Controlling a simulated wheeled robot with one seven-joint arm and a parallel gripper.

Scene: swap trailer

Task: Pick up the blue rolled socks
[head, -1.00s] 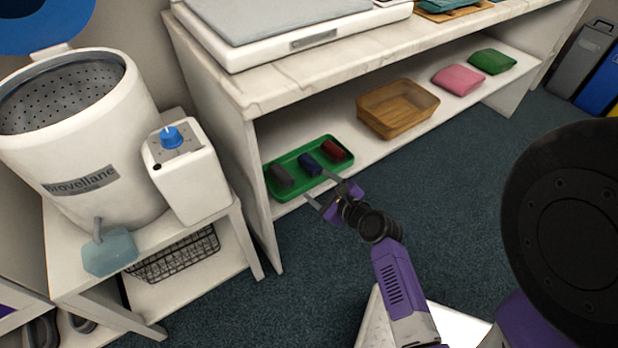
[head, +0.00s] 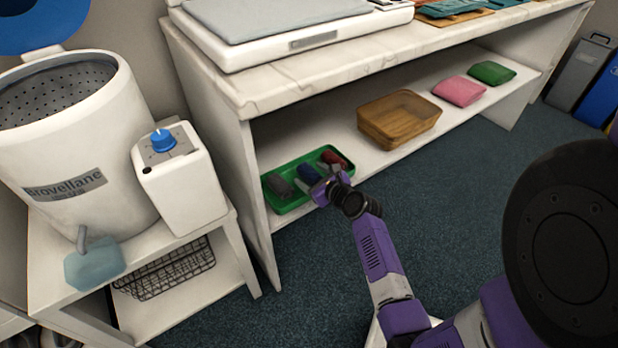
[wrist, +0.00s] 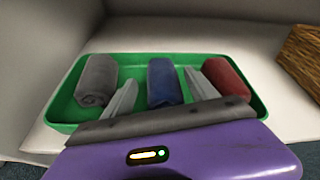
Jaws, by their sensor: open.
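The blue rolled socks (wrist: 163,82) lie in the middle of a green tray (wrist: 60,108), between a grey roll (wrist: 97,80) and a dark red roll (wrist: 225,78). In the head view the blue roll (head: 308,175) shows just behind my gripper (head: 325,180), which partly covers it. In the wrist view my gripper (wrist: 162,95) is open, with one finger on each side of the blue roll's near end. The left finger sits between the grey and blue rolls, the right finger between the blue and red rolls. I cannot tell whether either finger touches a roll.
The tray stands on a low white shelf (head: 360,170) under a worktop (head: 300,85), beside an upright side panel. To its right are a wooden basket (head: 400,135), a pink cloth (head: 459,91) and a green cloth (head: 492,73). The floor in front is clear.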

